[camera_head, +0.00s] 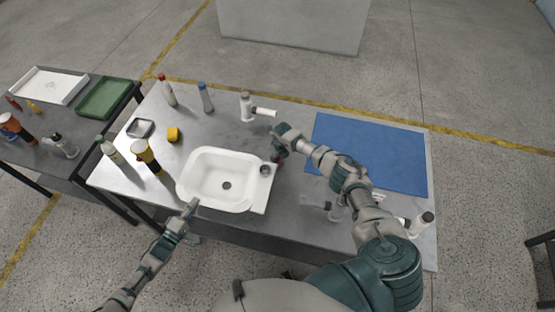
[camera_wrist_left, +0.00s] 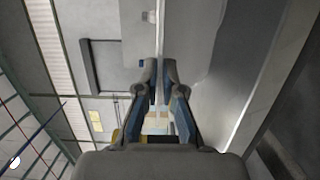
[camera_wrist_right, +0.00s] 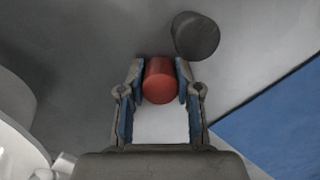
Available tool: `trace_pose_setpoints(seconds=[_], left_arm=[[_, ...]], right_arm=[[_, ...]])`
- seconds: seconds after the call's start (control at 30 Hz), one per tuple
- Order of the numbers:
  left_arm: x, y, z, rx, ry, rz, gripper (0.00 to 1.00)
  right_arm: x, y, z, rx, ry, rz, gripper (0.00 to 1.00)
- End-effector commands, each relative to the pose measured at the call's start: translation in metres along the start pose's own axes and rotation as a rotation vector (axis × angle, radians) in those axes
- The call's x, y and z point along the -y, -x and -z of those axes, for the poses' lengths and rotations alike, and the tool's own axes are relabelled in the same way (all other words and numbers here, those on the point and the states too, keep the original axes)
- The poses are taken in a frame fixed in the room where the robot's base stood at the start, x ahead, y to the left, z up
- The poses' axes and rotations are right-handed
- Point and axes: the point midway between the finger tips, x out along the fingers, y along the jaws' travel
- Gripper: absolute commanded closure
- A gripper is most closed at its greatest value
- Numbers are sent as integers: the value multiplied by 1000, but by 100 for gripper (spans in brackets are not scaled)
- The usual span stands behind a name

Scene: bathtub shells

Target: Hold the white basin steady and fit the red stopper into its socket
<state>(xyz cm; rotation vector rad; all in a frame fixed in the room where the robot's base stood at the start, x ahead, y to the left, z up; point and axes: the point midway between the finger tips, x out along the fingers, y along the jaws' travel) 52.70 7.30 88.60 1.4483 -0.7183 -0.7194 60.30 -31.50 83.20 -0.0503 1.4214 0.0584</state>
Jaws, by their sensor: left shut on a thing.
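The white basin (camera_head: 212,203) stands on the grey table, with a drain hole in its floor and a dark round socket (camera_head: 265,170) on its right ledge. My left gripper (camera_head: 191,208) is at the basin's front edge; in the left wrist view its fingers (camera_wrist_left: 160,80) are shut on the thin white rim. My right gripper (camera_head: 277,155) is just right of the basin, low near the table. The red stopper (camera_wrist_right: 159,82) is between its fingers in the right wrist view. Whether they grip it is unclear. In the head view the gripper mostly hides the stopper.
A dark cylinder (camera_wrist_right: 196,36) stands close to the red stopper. A blue mat (camera_head: 375,150) lies to the right. A white fitting (camera_head: 250,108) stands behind the basin. Bottles (camera_head: 147,156) and a yellow object (camera_head: 174,134) are at left.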

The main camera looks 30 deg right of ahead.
Motion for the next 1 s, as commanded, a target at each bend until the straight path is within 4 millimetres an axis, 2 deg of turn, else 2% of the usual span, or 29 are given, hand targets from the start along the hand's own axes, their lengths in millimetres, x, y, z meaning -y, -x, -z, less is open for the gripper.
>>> trace_pose_setpoints(seconds=[0.07,0.27,0.37,0.7,0.83,0.93,1.0], left_arm=[[1,0,0,0,0,2,100],[1,0,0,0,0,2,100],[1,0,0,0,0,2,100],[1,0,0,0,0,3,100],[1,0,0,0,0,2,100],[1,0,0,0,0,2,100],[1,0,0,0,0,2,100]], right_arm=[[0,0,0,0,0,0,100],[0,2,-1,1,0,0,100],[1,11,-3,4,0,0,100],[0,79,-12,3,1,0,100],[0,94,-14,2,1,0,100],[-7,107,-15,2,42,-11,100],[-20,122,-14,3,122,-30,100]])
